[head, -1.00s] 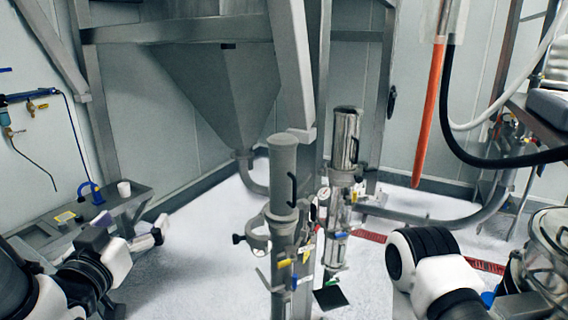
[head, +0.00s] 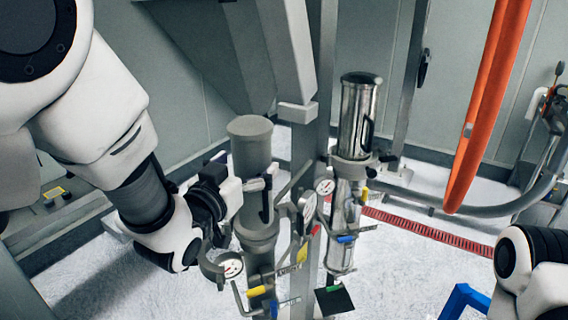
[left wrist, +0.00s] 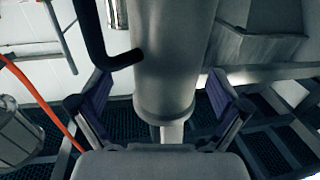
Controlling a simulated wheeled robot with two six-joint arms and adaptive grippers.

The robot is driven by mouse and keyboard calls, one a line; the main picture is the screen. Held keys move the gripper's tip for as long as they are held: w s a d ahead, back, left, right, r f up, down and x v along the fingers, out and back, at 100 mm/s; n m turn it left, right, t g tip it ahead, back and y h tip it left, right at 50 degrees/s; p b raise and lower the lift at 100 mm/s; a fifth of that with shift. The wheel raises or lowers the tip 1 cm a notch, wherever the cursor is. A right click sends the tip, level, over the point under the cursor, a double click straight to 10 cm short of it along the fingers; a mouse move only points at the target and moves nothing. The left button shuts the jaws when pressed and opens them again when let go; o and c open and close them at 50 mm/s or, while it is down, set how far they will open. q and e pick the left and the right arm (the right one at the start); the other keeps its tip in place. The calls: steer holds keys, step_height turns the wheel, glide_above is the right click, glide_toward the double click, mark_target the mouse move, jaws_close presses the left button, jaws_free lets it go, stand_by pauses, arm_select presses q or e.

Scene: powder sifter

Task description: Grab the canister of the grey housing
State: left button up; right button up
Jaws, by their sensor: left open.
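The grey canister (head: 250,150) stands upright on top of the grey housing (head: 260,262), with a dark handle on its side. In the left wrist view the canister (left wrist: 173,60) runs down between my fingers, and its black bent handle (left wrist: 93,35) shows on the left. My left gripper (left wrist: 160,100) is open, one purple-padded finger on each side of the canister, with gaps visible on both sides. In the head view my left gripper (head: 246,185) reaches the canister from the left, and its far finger is partly hidden. My right gripper is out of view.
A shiny metal canister (head: 358,115) on a similar stand is close on the right. Gauges (head: 326,187) and coloured valve levers sit between and below the two. A grey frame post (head: 322,100) rises just behind. An orange hose (head: 487,105) hangs at right.

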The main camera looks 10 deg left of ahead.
arm_select(q)
steer(key=r+p, duration=0.1)
steer(key=w+r+p, duration=0.1)
steer(key=p, duration=0.1)
steer(key=shift+w+a, duration=0.3)
steer(key=shift+a, duration=0.1)
steer(key=w, duration=0.1)
steer(key=w+p, duration=0.1)
steer(key=w, duration=0.1)
steer(key=w+d+f, duration=0.1)
steer(key=shift+w, duration=0.25)
steer(key=shift+s+a+r, duration=0.1)
steer(key=shift+s+r, duration=0.15)
steer(key=shift+s, duration=0.15)
steer(key=c, duration=1.6)
steer(key=shift+w+f, duration=0.1)
steer(key=shift+w, duration=0.05)
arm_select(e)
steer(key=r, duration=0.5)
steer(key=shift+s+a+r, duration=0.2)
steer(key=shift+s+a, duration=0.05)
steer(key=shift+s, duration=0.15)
